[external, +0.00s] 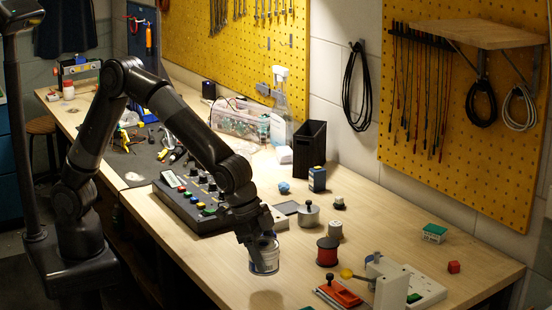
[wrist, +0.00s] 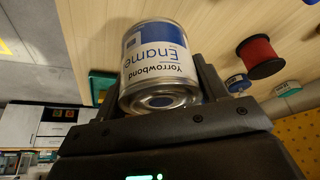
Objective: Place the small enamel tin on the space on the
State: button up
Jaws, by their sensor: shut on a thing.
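The small enamel tin (external: 264,258) is white and blue with a metal rim. My gripper (external: 260,238) is shut on it and holds it above the front of the wooden bench (external: 205,262), with a shadow on the bench below it. In the wrist view the tin (wrist: 160,62) sits between the two fingers of my gripper (wrist: 158,92), and its label reads "Yorrowbond Enamel". The task line breaks off, so I cannot tell which space is meant.
A black button panel (external: 190,200) lies left of the tin. A red spool (external: 327,252), a metal weight (external: 308,215), an orange-red tool (external: 340,292) and a white device (external: 410,285) stand to the right. A black bin (external: 309,150) stands behind. Bare bench lies at the right, around a green-topped box (external: 434,233).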

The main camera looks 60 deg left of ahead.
aim_at(272, 268)
jog(key=shift+w+f, duration=0.25)
jog(key=shift+w, duration=0.2)
jog(key=shift+w+f, duration=0.2)
jog(key=shift+w, duration=0.25)
jog(key=shift+f, duration=2.05)
jog(key=shift+f, duration=0.1)
jog(key=o, duration=1.2)
jog(key=v, duration=1.2)
